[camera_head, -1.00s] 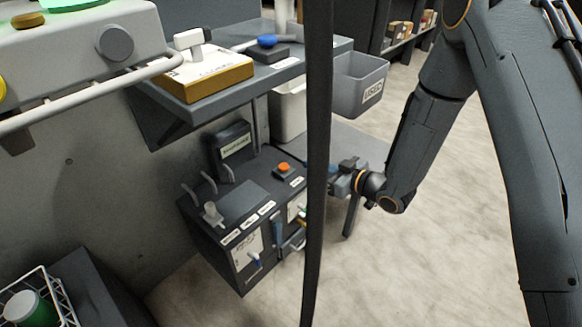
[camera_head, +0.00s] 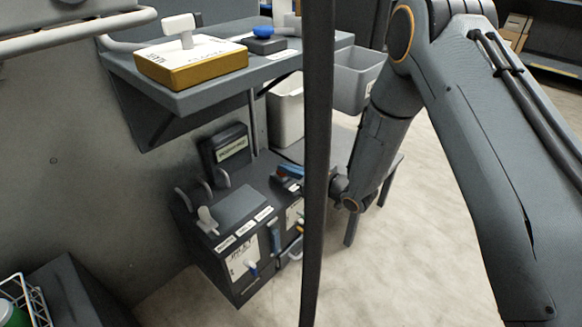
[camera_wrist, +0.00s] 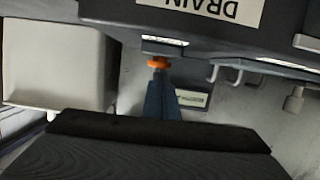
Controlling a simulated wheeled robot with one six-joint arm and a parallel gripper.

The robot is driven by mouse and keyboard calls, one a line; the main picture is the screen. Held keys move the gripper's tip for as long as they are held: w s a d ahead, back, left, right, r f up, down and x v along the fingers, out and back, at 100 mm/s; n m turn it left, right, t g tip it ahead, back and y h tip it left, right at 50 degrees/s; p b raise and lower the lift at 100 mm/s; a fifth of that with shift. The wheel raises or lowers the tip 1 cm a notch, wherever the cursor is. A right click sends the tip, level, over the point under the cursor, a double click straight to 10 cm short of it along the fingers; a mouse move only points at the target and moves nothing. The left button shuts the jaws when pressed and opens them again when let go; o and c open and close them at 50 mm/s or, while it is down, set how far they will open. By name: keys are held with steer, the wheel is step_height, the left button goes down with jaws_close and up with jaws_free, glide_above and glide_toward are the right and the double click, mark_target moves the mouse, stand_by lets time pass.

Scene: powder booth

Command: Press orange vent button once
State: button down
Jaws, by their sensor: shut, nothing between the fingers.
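My gripper (camera_head: 290,172) is shut and empty, with blue fingers, low over the top of the dark control box (camera_head: 240,203). In the head view it covers the place of the orange button, which is hidden there. In the wrist view the orange button (camera_wrist: 158,62) shows just beyond the tips of my shut gripper (camera_wrist: 160,78). The tips look very close to it; I cannot tell whether they touch it. I cannot tell whether the button is pressed in.
A dark vertical pole (camera_head: 318,150) crosses the head view in front of my wrist. A shelf (camera_head: 215,92) with a yellow-and-white block (camera_head: 190,62) overhangs the box. A white bin (camera_head: 287,110) and a grey bin (camera_head: 352,80) stand behind. Hooks (camera_head: 222,178) rise from the box's left side.

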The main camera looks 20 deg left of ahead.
steer(key=shift+f, duration=0.2)
steer(key=shift+f, duration=0.95)
steer(key=shift+s+d+f, duration=0.1)
steer(key=shift+s+f, duration=0.05)
steer(key=shift+f, duration=0.05)
step_height(320, 180, up, 6)
steer(key=shift+r+p, duration=0.2)
steer(key=shift+p, duration=0.8)
steer(key=d+r+m+t+h+p, duration=0.1)
steer(key=d+r+m+h+p, duration=0.1)
steer(key=d+r+p, duration=0.4)
steer(key=d+r+m+t+h+p, duration=0.1)
steer(key=d+r+h+p, duration=0.4)
steer(key=d, duration=1.2)
steer(key=shift+s+r+m+h+p, duration=0.4)
steer(key=shift+r+m, duration=0.2)
steer(key=shift+r, duration=1.25)
